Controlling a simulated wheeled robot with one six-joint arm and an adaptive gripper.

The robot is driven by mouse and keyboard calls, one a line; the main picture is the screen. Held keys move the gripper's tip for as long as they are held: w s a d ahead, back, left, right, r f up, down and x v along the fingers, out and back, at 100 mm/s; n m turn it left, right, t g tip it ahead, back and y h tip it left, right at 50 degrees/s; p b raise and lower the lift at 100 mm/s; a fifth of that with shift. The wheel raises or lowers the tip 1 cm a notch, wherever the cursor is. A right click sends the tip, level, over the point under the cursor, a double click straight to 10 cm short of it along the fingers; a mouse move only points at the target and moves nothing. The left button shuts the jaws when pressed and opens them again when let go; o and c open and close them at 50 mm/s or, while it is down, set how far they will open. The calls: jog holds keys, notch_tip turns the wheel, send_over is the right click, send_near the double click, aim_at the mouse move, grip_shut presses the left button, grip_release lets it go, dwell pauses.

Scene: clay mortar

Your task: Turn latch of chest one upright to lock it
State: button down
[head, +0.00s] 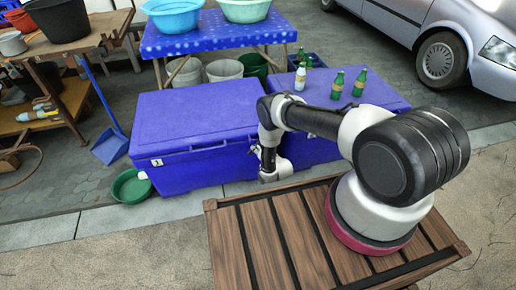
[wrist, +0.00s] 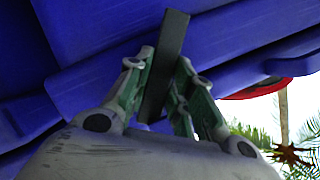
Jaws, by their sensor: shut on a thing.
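Two blue chests stand side by side, a left chest (head: 200,125) and a right chest (head: 350,92), both with lids down. The latch stands out between the fingertips and slants across the blue chest's ridges. Its lower end is partly hidden by the fingers.
A green basin (head: 131,186) lies left of the left chest. A blue table (head: 215,35) with basins is behind. A slatted wooden platform (head: 255,235) is in front.

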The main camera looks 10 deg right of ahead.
jog(key=shift+a+r+n+h, duration=0.1)
jog(key=shift+a+n+h, duration=0.1)
jog(key=shift+n+h, duration=0.85)
jog(key=shift+a+n+h, duration=0.15)
jog(key=shift+n+h, duration=0.5)
jog(key=shift+n, duration=0.7)
jog(key=c, duration=1.2)
grip_release()
jog(key=shift+c, duration=0.2)
